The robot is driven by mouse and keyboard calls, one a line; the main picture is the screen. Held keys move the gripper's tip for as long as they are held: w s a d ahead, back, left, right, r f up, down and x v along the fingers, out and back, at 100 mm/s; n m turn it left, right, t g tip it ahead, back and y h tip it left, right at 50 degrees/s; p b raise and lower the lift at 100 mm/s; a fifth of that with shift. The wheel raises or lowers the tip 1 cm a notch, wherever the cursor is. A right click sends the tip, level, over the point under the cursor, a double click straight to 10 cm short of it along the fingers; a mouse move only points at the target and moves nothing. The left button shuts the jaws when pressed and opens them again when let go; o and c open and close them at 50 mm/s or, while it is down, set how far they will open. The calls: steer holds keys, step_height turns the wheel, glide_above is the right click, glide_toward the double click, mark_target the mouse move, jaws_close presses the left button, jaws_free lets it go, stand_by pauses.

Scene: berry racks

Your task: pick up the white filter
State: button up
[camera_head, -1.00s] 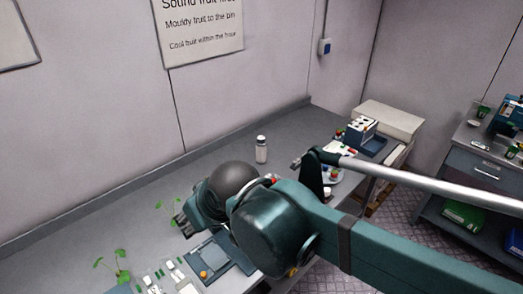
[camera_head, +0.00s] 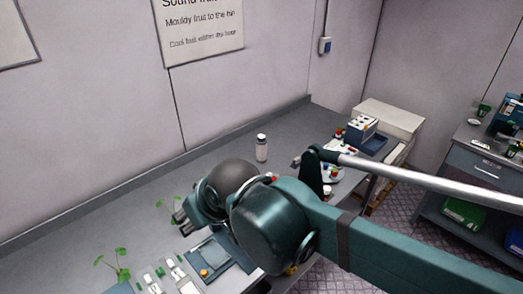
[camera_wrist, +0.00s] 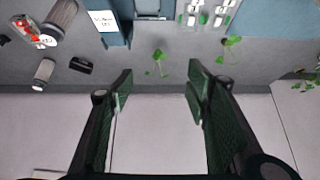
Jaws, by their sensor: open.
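I cannot make out for certain which thing is the white filter. Small white pieces lie in pale trays at the lower left in the head view (camera_head: 177,274), and they show at the top right in the wrist view (camera_wrist: 205,18). In the head view my gripper (camera_head: 182,217) is over the bench, left of the cylinder, partly hidden by my arm.
Small green plants (camera_head: 121,274) lie on the bench (camera_head: 130,221). A blue-grey tray (camera_head: 218,257) is beside the pale trays. In the wrist view a dark object (camera_wrist: 81,66) and ribbed cylinders (camera_wrist: 44,72) are at left. The wall (camera_head: 90,120) stands behind the bench.

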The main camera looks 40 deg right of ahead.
mark_target(262, 145)
steer(key=w+d+f+m+t+b, duration=0.2)
steer(key=w+d+m, duration=0.35)
steer(key=w, duration=0.35)
steer(key=w+d+f+m+t+y+b, duration=0.1)
steer(key=w+d+m+t+b, duration=0.1)
steer(key=w+d+m, duration=0.45)
steer(key=w+d+f+m+t+b, duration=0.25)
steer(key=w+m, duration=0.45)
steer(key=w, duration=0.4)
steer(key=w+d+f+m+t+h+b, duration=0.1)
steer(key=w+d+f+m+h, duration=0.15)
steer(key=d+m, duration=0.45)
steer(key=w+d+f+m+t+h+b, duration=0.1)
steer(key=d+f+m+b, duration=0.2)
steer(key=d, duration=0.8)
steer(key=s+d+f+m+h, duration=0.1)
steer(key=d+f+m, duration=0.1)
steer(key=d, duration=0.3)
steer(key=s+d+f+m+h, duration=0.1)
steer(key=d+f+m+h, duration=0.1)
steer(key=d+m, duration=0.3)
steer(key=s+d+f+m+t+h+b, duration=0.1)
steer(key=s+d+f+m, duration=0.1)
steer(key=d, duration=0.4)
step_height(262, 145, down, 2)
steer(key=shift+d+f+m, duration=0.1)
steer(key=shift+m, duration=0.7)
steer(key=shift+s+d+f+m+h, duration=0.25)
steer(key=shift+d+m, duration=0.15)
steer(key=shift+d, duration=0.05)
